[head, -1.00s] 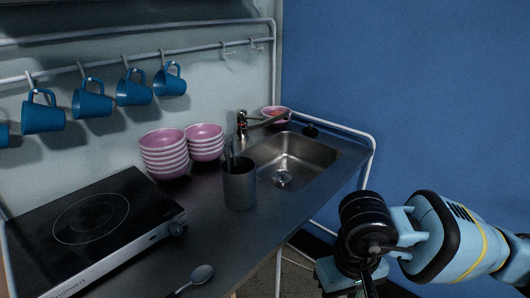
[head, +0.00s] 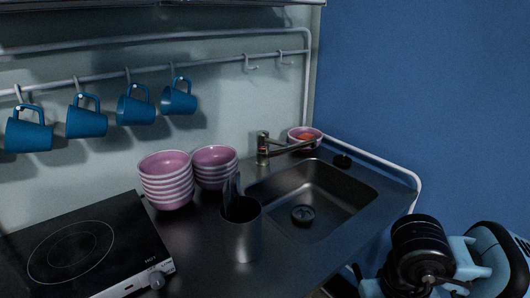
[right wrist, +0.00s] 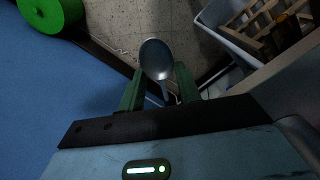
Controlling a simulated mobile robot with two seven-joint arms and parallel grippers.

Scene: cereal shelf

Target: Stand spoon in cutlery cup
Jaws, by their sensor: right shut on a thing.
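The cutlery cup (head: 241,238) is a grey metal cylinder standing upright on the counter, left of the sink, in the head view. Dark utensils (head: 232,193) stick up from it. In the right wrist view, a grey metal spoon (right wrist: 156,60) sits with its bowl beyond the green fingers of my right gripper (right wrist: 160,88), which is shut on it. The lower handle is hidden. My right arm shows at the lower right of the head view, off to the right of the counter; its fingertips are out of that frame. My left gripper is not in view.
Pink bowl stacks (head: 166,184) stand behind the cup. A sink (head: 318,200) with a tap (head: 264,148) lies to its right, a black hob (head: 75,250) to its left. Blue mugs (head: 137,108) hang above. A white rail (head: 385,172) edges the counter.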

